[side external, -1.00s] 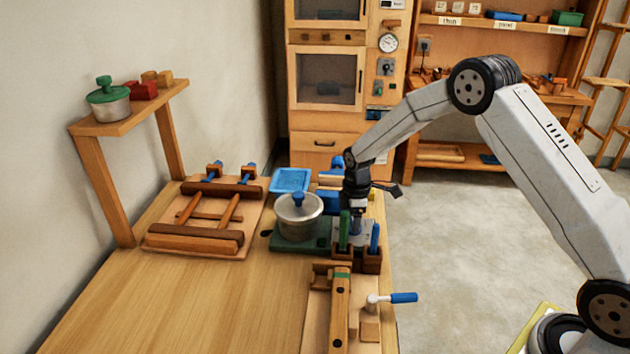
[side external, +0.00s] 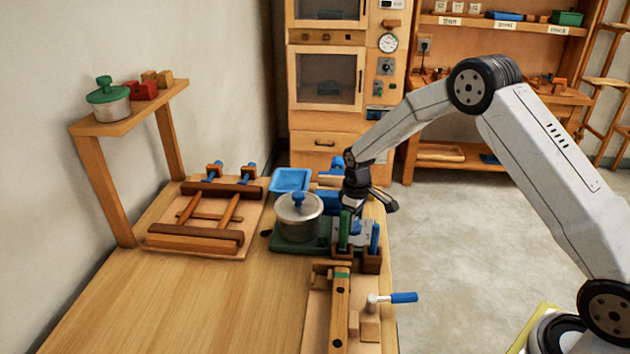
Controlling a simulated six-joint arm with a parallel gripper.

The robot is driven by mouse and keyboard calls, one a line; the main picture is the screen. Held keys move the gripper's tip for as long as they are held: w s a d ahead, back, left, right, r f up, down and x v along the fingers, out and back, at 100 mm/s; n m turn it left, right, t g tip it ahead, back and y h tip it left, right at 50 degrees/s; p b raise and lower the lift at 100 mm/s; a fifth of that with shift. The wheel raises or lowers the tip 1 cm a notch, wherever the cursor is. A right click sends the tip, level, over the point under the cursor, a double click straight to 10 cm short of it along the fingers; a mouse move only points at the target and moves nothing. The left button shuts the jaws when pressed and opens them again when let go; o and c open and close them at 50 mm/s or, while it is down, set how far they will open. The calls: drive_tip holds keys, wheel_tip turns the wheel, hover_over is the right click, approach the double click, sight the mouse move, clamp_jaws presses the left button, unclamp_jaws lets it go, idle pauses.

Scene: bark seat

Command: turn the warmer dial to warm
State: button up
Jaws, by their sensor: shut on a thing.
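The warmer (side external: 285,245) is a low green base with a lidded metal pot (side external: 298,217) on it; the lid has a blue knob. My gripper (side external: 354,230) points down just right of the warmer, behind the holder with the green and blue handles. A small blue piece (side external: 356,227) shows at its fingertips, and the jaws are shut on it. It appears to be the warmer dial, but the holder partly hides it. I cannot read the dial's setting or any marks.
The holder (side external: 371,264) with upright green and blue handles stands close in front of my gripper. A blue tray (side external: 290,180) lies behind the pot. A wooden press with a blue-handled crank (side external: 403,297) is in front. The table's front left is clear.

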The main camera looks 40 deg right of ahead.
drive_tip(key=shift+m, duration=2.3)
drive_tip(key=o, duration=1.3)
drive_tip(key=shift+r, duration=3.95)
